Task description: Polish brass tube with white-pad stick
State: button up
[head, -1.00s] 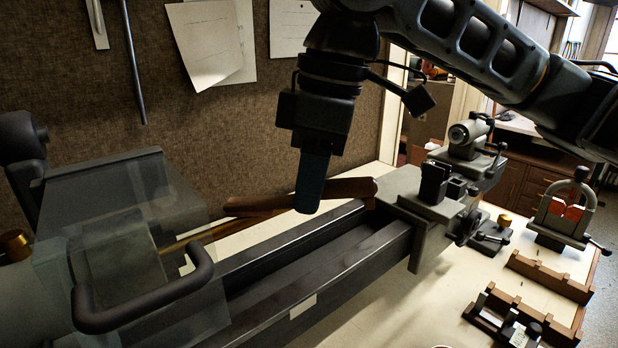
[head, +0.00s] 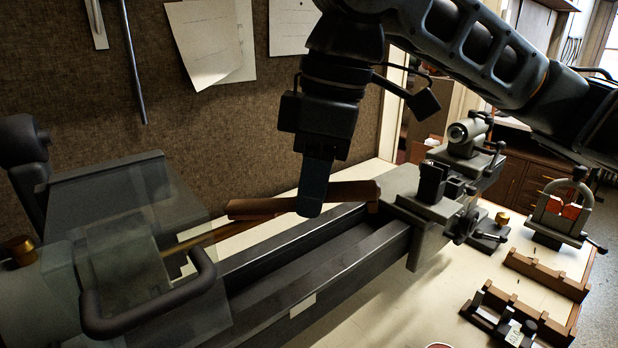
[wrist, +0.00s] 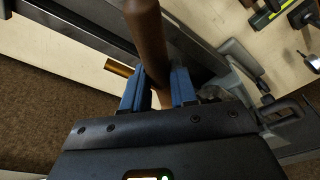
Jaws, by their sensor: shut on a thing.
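The brass tube (head: 208,236) comes out of the lathe's chuck end at the left, behind a clear guard. Its free end (wrist: 118,67) shows in the wrist view, left of my fingers. My gripper (head: 311,206), with blue fingers, points down over the lathe bed. It is shut on a brown wooden stick (head: 345,192), held nearly level across the bed. The stick (wrist: 147,32) passes between the fingers in the wrist view. The stick's left part (head: 255,207) lies close to the tube; I cannot tell whether they touch. No white pad shows; that side is hidden.
The dark lathe bed (head: 335,262) runs under my gripper to the grey tailstock (head: 465,140) at the right. The guard's thick black handle (head: 150,315) sticks out at front left. A small vise (head: 562,212) and wooden racks (head: 548,274) stand on the pale bench at right.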

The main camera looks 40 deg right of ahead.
jog(key=shift+s+r+p, duration=0.6)
jog(key=shift+s+r, duration=0.05)
jog(key=shift+s, duration=0.15)
jog(key=shift+s+r+p, duration=0.6)
jog(key=shift+s, duration=0.2)
